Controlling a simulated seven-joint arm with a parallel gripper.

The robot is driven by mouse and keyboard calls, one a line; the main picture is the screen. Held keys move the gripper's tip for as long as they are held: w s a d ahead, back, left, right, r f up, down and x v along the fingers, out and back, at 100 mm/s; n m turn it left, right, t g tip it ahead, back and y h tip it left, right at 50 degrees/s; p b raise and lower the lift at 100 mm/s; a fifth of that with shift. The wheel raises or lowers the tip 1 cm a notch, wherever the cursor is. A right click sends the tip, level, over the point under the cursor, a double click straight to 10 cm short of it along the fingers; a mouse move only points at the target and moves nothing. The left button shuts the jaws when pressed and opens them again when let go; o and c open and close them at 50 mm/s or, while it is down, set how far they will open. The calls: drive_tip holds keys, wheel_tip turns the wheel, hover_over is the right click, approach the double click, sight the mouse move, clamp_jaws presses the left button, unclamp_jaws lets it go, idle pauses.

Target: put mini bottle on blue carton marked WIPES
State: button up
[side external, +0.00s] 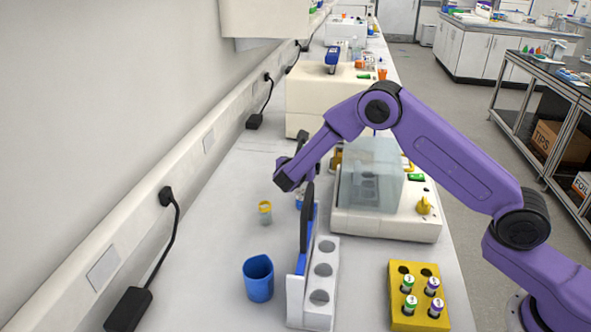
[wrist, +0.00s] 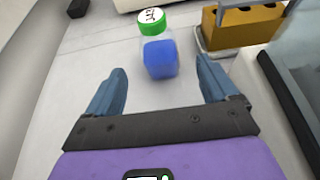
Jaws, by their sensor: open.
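In the wrist view a small clear bottle (wrist: 160,55) with a green cap and blue contents stands upright on the pale bench. It is just ahead of my gripper (wrist: 160,68), between the lines of its two blue-grey fingers. The fingers are spread wide, with no visible contact on the bottle. In the side view my gripper (side external: 294,175) is low over the bench, left of a machine with a clear cover. A bit of blue (side external: 299,201) below it may be the bottle, mostly hidden. I cannot pick out a blue carton marked WIPES in either view.
A white rack (side external: 322,285) with round holes and a blue cup (side external: 258,279) stand in front. A yellow rack (side external: 419,316) holds several capped tubes. A yellow-capped vial (side external: 265,213) stands to the left. The covered machine (side external: 385,222) is close on the right.

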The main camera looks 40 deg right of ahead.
drive_tip(key=v, duration=0.9)
drive_tip(key=shift+s+a+f, duration=0.1)
drive_tip(key=w+d, duration=1)
drive_tip(key=shift+w+d+f, duration=0.2)
drive_tip(key=shift+w+f, duration=0.05)
drive_tip(key=shift+f, duration=0.1)
wheel_tip(320, 180, down, 3)
drive_tip(key=shift+f, duration=0.2)
wheel_tip(320, 180, down, 3)
drive_tip(key=shift+f, duration=0.2)
drive_tip(key=shift+x, duration=1.1)
drive_tip(key=shift+w+d+f, duration=0.1)
drive_tip(key=shift+w+d, duration=0.2)
drive_tip(key=c, duration=1.2)
